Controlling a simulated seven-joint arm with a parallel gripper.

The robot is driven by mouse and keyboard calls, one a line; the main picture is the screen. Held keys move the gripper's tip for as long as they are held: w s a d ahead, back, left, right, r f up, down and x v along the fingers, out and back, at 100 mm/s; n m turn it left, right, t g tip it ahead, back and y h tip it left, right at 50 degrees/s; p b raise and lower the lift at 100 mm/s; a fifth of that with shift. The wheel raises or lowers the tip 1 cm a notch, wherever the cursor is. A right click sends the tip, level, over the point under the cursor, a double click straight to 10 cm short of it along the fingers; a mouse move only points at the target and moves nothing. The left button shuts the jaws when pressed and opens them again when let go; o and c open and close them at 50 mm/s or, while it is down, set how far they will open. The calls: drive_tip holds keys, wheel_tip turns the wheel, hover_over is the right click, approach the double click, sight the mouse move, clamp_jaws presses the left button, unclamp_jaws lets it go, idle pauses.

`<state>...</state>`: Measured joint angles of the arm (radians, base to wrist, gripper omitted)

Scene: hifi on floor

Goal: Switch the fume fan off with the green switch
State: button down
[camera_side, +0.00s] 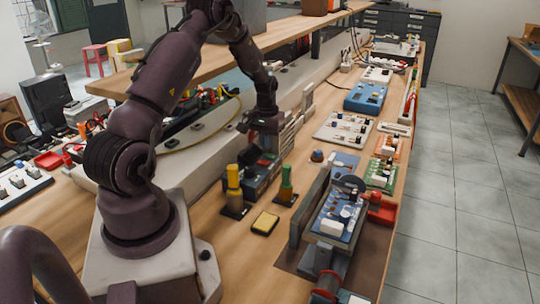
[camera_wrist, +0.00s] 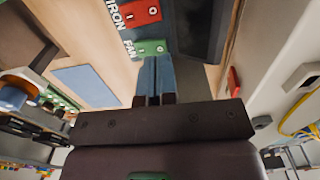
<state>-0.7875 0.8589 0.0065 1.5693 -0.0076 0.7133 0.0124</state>
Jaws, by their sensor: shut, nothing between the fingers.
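The green switch (camera_wrist: 151,47) is beside the printed word FAN in the wrist view. My gripper (camera_wrist: 157,62) is shut and empty, with its blue fingertips right at the lower edge of the green switch in the picture. I cannot tell whether they touch it. A red switch (camera_wrist: 140,12) labelled IRON is above the green one. In the side view my gripper (camera_side: 264,138) points down over the dark switch box (camera_side: 262,182). I cannot make out the fume fan for sure.
A yellow-topped post (camera_side: 233,180) and a green-topped post (camera_side: 286,182) flank the dark box. A yellow sponge-like block (camera_side: 265,223) lies in front. A blue board (camera_side: 338,215) in a holder is to the right. A pale ledge (camera_side: 205,125) runs behind.

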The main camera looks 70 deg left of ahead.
sight(266, 154)
drive_tip(key=shift+f, duration=1.25)
idle(0.9)
drive_tip(key=shift+r, duration=3.55)
drive_tip(key=s+d, duration=0.2)
drive_tip(key=d, duration=0.1)
drive_tip(key=shift+s+g+h, duration=0.1)
drive_tip(key=shift+g+h, duration=0.2)
drive_tip(key=s+d+r+m+t, duration=0.2)
drive_tip(key=s+d+r+m, duration=0.1)
drive_tip(key=d+r, duration=0.4)
drive_tip(key=s+d+r+m+t, duration=0.2)
drive_tip(key=d+r, duration=0.5)
drive_tip(key=d, duration=0.6)
drive_tip(key=s+d+r+m+t, duration=0.2)
drive_tip(key=s+d+r+m, duration=0.2)
drive_tip(key=d+r, duration=0.4)
drive_tip(key=shift+s+d, duration=0.8)
drive_tip(key=shift+d, duration=0.15)
